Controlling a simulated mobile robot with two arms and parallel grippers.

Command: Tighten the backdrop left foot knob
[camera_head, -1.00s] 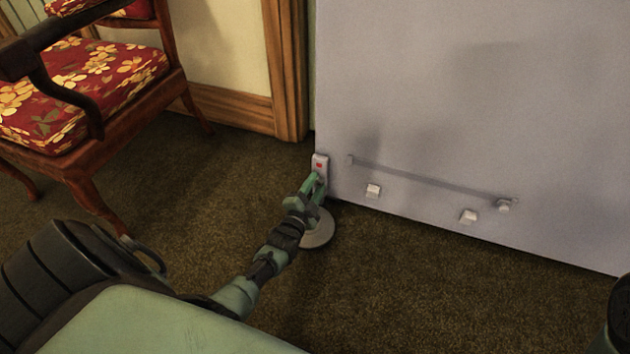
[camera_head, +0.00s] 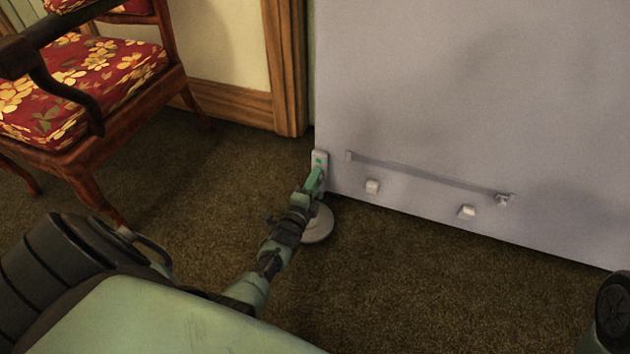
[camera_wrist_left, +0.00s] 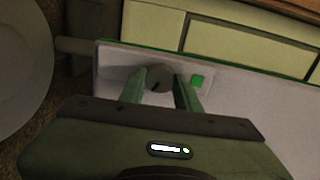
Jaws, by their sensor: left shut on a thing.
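The backdrop (camera_head: 450,90) is a large pale grey panel standing on the carpet. A light plate with a green square (camera_head: 319,160) sits at its lower left corner, above a round grey foot disc (camera_head: 319,226). In the left wrist view the dark round foot knob (camera_wrist_left: 158,79) sits on the plate, beside the green square (camera_wrist_left: 198,80). My left gripper (camera_head: 316,180) reaches the plate from the front; in the wrist view its green fingers (camera_wrist_left: 160,92) are shut on the knob, one on each side. In the head view the gripper hides the knob. My right gripper is not in view.
A wooden armchair (camera_head: 95,140) with a red floral seat stands at the left. The carpet (camera_head: 400,270) in front is clear.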

